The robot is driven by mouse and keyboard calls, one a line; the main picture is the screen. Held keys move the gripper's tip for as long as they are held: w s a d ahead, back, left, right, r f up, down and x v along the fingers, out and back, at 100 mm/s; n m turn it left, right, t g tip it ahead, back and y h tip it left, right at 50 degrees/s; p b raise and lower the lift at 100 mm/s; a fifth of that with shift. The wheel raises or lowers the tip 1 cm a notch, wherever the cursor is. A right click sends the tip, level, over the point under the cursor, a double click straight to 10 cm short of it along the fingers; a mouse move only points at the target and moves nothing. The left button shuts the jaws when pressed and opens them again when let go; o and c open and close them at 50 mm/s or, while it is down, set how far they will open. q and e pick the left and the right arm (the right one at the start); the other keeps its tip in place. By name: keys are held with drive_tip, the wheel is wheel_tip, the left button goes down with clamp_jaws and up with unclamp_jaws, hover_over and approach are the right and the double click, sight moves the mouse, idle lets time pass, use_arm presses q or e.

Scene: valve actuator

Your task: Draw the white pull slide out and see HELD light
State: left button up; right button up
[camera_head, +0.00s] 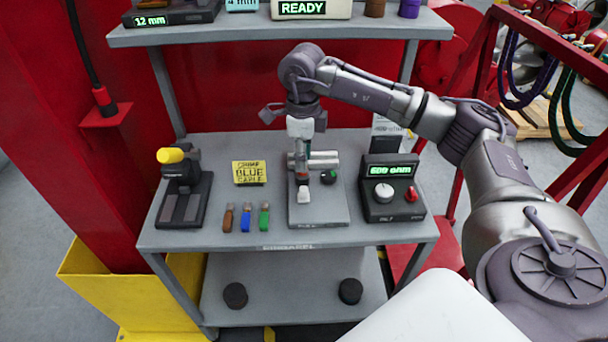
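A valve actuator device with a grey base plate (334,207) stands in the middle of the bench. It carries a silver cylinder (325,159), a dark knob with a green top (328,176) and a small red part (302,177). A small white block (304,194), likely the white pull slide, sits toward the front of the plate. My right gripper (301,165) points down over the device, just behind the white block. Its fingertips are small and blend with the device, so their opening and any contact are unclear. No lit HELD text is readable. My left gripper is out of view.
A box reading 600 ohm (391,169) stands close right of the device. An upper shelf (240,31) with a READY display overhangs behind.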

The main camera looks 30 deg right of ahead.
sight(303, 189)
wheel_tip(303, 189, down, 10)
drive_tip(key=shift+r+p, duration=0.25)
drive_tip(key=shift+p, duration=0.75)
drive_tip(key=shift+w+d+f, duration=0.1)
drive_tip(key=shift+f, duration=0.75)
clamp_jaws()
